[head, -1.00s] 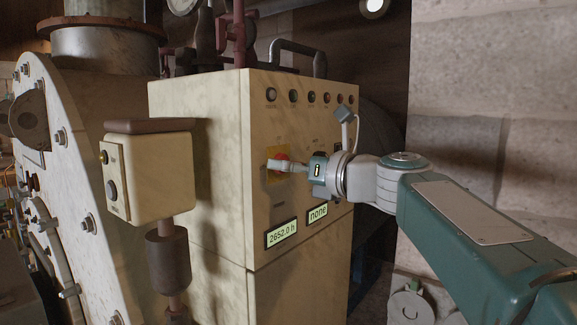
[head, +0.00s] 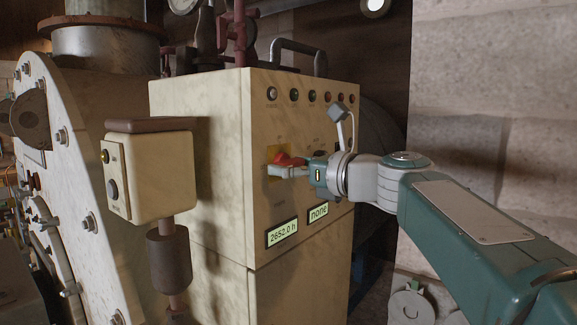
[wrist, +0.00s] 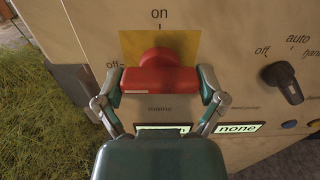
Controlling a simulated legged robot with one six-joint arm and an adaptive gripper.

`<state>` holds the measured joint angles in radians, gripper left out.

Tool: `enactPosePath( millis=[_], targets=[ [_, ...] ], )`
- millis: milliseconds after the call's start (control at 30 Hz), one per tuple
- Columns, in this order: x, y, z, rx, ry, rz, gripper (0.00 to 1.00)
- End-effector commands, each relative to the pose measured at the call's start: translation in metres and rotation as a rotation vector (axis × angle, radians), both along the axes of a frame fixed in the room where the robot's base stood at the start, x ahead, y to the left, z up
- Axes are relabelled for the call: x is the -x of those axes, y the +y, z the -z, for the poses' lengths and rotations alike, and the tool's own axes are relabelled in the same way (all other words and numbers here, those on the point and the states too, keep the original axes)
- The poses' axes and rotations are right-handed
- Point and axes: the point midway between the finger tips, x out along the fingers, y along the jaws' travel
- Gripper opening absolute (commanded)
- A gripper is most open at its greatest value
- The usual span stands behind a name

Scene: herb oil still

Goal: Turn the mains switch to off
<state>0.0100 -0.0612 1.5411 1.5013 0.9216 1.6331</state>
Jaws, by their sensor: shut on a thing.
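The mains switch (wrist: 160,74) is a red rotary handle on a yellow plate (wrist: 130,46), with "on" printed above it and "off" at its left. In the wrist view its red bar lies level, pointing toward the "off" side. My gripper (wrist: 160,88) is shut on the red handle, one finger at each end of the bar. In the head view the red switch (head: 288,160) shows partly behind my gripper (head: 284,171) on the front of the cream cabinet (head: 205,165).
A black selector knob (wrist: 283,82) marked off, auto and hand sits right of the switch. Two lit displays (head: 282,233) (head: 318,212) are below. A row of indicator lamps (head: 312,96) is above. A smaller cream control box (head: 150,178) stands at the left.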

Motion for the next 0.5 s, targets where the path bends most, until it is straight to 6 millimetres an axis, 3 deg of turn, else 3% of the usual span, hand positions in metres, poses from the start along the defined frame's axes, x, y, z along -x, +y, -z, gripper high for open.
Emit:
enactPosePath(
  millis=[67, 100, 500],
  targets=[
    [0.0001, -0.0002, -0.0004, 0.002, -0.003, 0.001, 0.41],
    [0.0001, -0.0002, -0.0004, 0.002, -0.003, 0.001, 0.98],
    [0.0006, -0.0007, -0.0005, 0.001, -0.001, 0.001, 1.00]
  ],
)
